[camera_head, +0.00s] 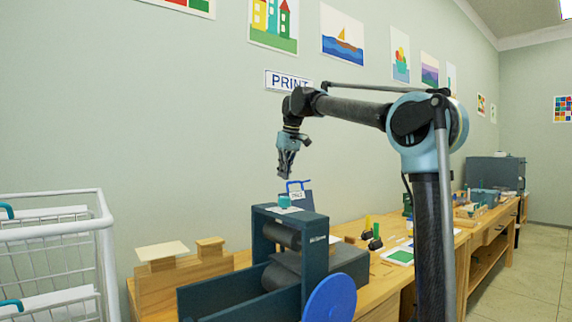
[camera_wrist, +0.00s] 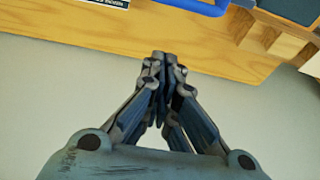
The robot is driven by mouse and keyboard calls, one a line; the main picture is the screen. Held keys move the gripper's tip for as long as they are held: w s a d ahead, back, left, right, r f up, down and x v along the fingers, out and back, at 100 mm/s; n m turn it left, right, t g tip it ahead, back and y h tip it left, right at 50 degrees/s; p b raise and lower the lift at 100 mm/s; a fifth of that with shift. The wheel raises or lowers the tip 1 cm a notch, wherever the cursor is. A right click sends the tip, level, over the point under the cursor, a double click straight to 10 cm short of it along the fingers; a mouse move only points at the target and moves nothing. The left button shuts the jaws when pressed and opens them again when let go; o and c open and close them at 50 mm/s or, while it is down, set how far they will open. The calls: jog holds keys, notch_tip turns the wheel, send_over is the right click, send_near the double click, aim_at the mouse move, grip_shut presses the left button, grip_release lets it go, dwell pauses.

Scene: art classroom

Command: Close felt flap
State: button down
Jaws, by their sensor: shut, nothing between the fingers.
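My gripper (camera_head: 285,172) is shut and empty, pointing down in the air above the dark blue press. In the wrist view its fingertips (camera_wrist: 163,62) meet. A dark blue press (camera_head: 318,262) with grey rollers (camera_head: 282,234) and a blue handwheel (camera_head: 330,298) stands on the wooden bench. Behind the press top, a blue upright piece with a bright blue handle (camera_head: 297,183) bears a small white label that I cannot read clearly. I cannot tell which part is the felt flap, or whether it is open.
The wooden bench (camera_head: 376,232) runs back to the right with pads, jars and blocks on it. A white wire cart (camera_head: 62,228) stands at the left. Wooden boxes (camera_head: 190,272) sit left of the press. The wrist view shows the bench edge (camera_wrist: 150,45) beyond my fingertips.

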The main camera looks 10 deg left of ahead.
jog(key=shift+s+d+f, duration=0.25)
jog(key=shift+s+d, duration=0.35)
jog(key=shift+d, duration=0.1)
jog(key=shift+s+d+f, duration=0.2)
jog(key=shift+s+d, duration=0.4)
jog(key=shift+d, duration=0.1)
jog(key=shift+a, duration=0.15)
